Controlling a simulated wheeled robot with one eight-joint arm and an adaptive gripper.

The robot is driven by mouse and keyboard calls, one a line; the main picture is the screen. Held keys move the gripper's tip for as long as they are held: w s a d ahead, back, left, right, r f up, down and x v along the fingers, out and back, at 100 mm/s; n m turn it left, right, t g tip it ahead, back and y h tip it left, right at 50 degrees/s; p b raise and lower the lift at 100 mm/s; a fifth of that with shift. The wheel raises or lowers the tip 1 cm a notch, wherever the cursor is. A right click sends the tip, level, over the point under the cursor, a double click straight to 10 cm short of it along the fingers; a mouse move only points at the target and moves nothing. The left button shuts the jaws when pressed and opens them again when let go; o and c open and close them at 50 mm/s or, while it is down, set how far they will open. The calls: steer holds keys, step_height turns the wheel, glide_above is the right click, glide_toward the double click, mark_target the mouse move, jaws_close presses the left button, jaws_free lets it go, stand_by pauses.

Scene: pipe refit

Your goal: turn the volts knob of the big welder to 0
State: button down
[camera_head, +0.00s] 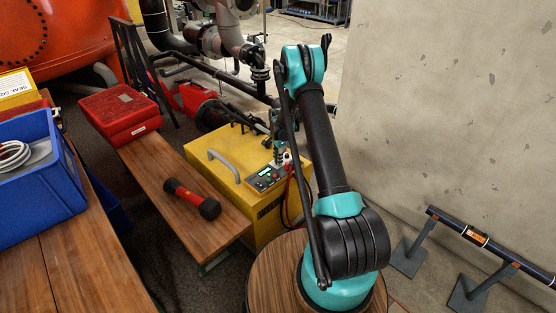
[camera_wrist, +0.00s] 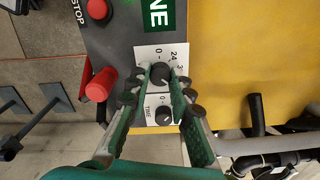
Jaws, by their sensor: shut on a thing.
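The big yellow welder (camera_head: 215,160) stands between the bench and my arm, with its grey control panel (camera_head: 262,179) on top. In the wrist view, a black knob (camera_wrist: 161,74) sits on a white dial plate marked 0, 24 and a partly hidden number starting with 3. Its name label is hidden. My gripper (camera_wrist: 160,72) is shut on this knob, one fingertip on each side; it also shows over the panel in the head view (camera_head: 279,153). I cannot tell where the knob points. A second black knob (camera_wrist: 163,115), labelled TIME, lies between the fingers, nearer the wrist.
Red and dark cables (camera_head: 287,195) hang at the welder's right side. A red-and-black flashlight (camera_head: 191,197) lies on the wooden bench (camera_head: 150,160). A concrete wall (camera_head: 450,110) rises to the right.

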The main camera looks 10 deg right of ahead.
steer(key=n, duration=0.3)
steer(key=shift+n, duration=0.3)
steer(key=n, duration=0.3)
steer(key=shift+n, duration=0.3)
steer(key=n, duration=0.6)
steer(key=shift+w, duration=0.1)
steer(key=n, duration=0.6)
steer(key=shift+a+n, duration=0.1)
steer(key=shift+n, duration=0.2)
steer(key=n, duration=0.6)
steer(key=shift+n, duration=0.4)
steer(key=c, duration=1.3)
jaws_free()
steer(key=shift+c, duration=0.2)
